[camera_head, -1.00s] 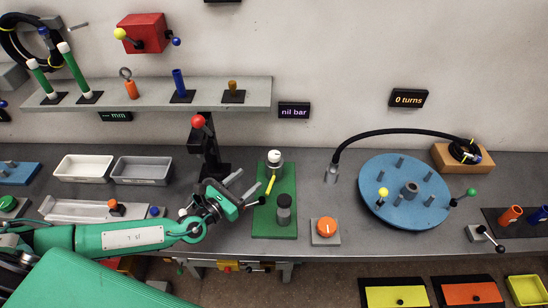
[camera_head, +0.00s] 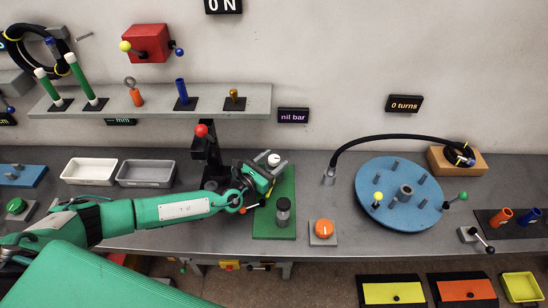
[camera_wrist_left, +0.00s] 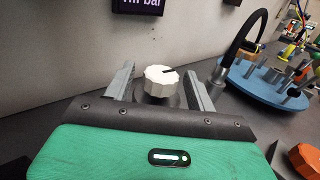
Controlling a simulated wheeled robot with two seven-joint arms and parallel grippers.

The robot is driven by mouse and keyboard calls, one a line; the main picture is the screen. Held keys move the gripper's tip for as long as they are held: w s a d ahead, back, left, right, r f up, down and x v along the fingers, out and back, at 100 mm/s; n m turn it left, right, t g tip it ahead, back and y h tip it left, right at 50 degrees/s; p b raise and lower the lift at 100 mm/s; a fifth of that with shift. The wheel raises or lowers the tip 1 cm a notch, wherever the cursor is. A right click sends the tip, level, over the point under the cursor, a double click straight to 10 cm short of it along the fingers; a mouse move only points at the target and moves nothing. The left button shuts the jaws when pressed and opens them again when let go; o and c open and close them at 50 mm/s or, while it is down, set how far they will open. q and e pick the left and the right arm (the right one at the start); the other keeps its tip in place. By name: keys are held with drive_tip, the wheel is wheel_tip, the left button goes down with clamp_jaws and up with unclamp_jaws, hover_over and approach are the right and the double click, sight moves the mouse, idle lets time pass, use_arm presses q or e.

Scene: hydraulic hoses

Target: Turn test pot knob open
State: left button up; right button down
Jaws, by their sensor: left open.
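The test pot's white knob (camera_head: 274,160) stands at the back of the green base plate (camera_head: 262,230). In the left wrist view the knob (camera_wrist_left: 160,80) is a fluted white cap with a dark mark on top, on a dark round body. My left gripper (camera_head: 276,166) is open, with one finger on each side of the knob. In the left wrist view a gap shows between the knob and each finger; I cannot tell whether either touches. A grey capped cylinder (camera_head: 283,211) stands at the front of the plate. My right gripper is not in view.
An orange knob (camera_head: 323,230) sits right of the plate. A blue disc (camera_head: 400,197) with pegs and a black hose (camera_head: 395,138) stand further right. A black post with a red ball (camera_head: 201,131) stands behind my left arm. A "nil bar" display (camera_head: 293,115) hangs on the wall.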

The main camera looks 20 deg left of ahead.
use_arm(q)
drive_tip(key=shift+w+d, duration=0.2)
drive_tip(key=shift+w, duration=0.1)
drive_tip(key=shift+c, duration=0.3)
drive_tip(key=c, duration=0.9)
drive_tip(key=shift+r+y+p, duration=0.2)
drive_tip(key=shift+y+p, duration=0.1)
drive_tip(key=shift+p, duration=0.25)
drive_tip(key=shift+f+n+t+y+p, duration=0.15)
drive_tip(key=shift+n+t+y+p, duration=0.25)
drive_tip(key=shift+n+y+p, duration=0.3)
drive_tip(key=o, duration=1)
drive_tip(key=shift+c, duration=0.2)
